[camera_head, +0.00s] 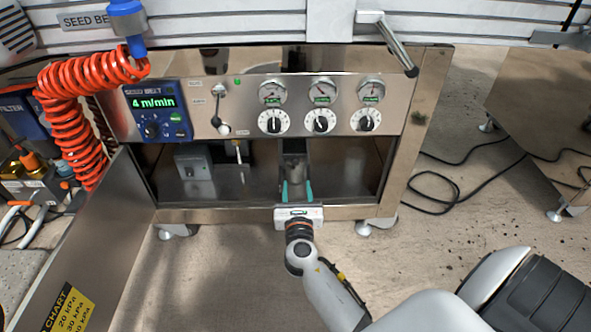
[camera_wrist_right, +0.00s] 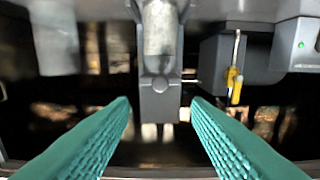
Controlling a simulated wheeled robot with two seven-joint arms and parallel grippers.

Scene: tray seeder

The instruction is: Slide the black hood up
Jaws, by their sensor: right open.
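My right gripper (camera_head: 297,190) reaches into the dark opening under the machine's front panel, its teal fingers apart. In the right wrist view the open fingers (camera_wrist_right: 161,108) frame the lower end of a dark grey block (camera_wrist_right: 160,98), with nothing seen gripped. The block sits below a grey metal cylinder (camera_wrist_right: 160,28). This upright dark part (camera_head: 294,158) shows between the fingers in the head view. It may be the black hood, but I cannot tell surely. Contact with the fingers cannot be made out. My left gripper is not in view.
The front panel (camera_head: 250,92) with gauges and dials overhangs the opening. A grey box (camera_head: 195,167) and a yellow-tipped lever (camera_wrist_right: 236,85) are beside the dark part. An orange coiled hose (camera_head: 72,110) hangs at left. Cables (camera_head: 440,190) lie on the floor at right.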

